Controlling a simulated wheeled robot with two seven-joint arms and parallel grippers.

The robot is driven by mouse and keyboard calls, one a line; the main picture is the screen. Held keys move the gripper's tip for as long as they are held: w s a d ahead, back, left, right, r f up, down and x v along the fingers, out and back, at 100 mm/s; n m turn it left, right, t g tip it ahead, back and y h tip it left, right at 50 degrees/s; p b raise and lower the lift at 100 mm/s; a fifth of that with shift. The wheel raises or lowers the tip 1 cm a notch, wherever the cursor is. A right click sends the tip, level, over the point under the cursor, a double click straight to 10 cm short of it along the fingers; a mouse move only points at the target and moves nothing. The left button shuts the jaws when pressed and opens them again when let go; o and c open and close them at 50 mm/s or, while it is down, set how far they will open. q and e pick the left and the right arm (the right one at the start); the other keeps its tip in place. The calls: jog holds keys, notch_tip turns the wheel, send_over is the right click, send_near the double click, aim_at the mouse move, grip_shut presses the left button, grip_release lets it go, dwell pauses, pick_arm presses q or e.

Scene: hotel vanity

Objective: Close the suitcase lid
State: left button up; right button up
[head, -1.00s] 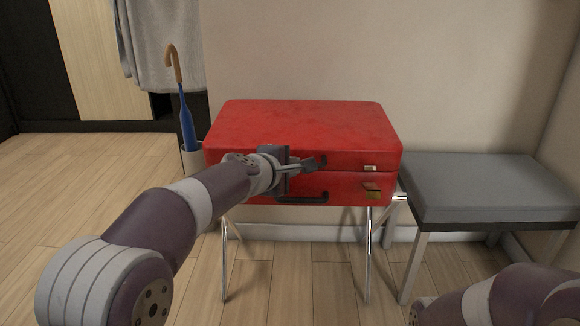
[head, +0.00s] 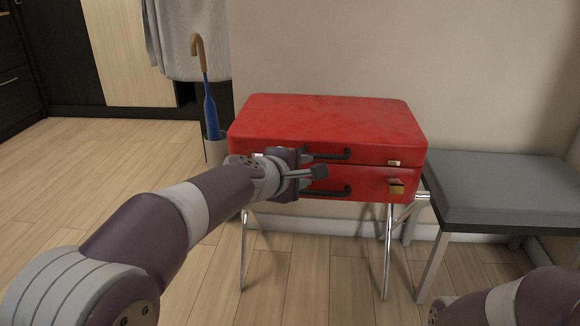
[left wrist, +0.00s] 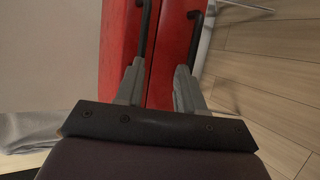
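The red suitcase stands on a folding metal stand in the head view. Its lid (head: 330,120) lies down over the base (head: 362,184), with a thin dark seam along the front. Dark handles show on lid and base, and brass latches at the right front. My left gripper (head: 322,172) is in front of the suitcase's left half, at seam height. In the left wrist view its fingers (left wrist: 158,85) are apart with nothing between them, pointing at the lid (left wrist: 116,50) and base (left wrist: 168,50). Contact cannot be told. My right gripper is out of view.
A grey cushioned bench (head: 500,188) stands close to the right of the suitcase stand (head: 388,250). A grey cloth (head: 188,40) hangs there. Floor at left is clear.

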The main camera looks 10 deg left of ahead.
pick_arm(q)
jog(key=v, duration=0.7)
jog(key=shift+r+b, duration=0.25)
jog(key=shift+b, duration=0.1)
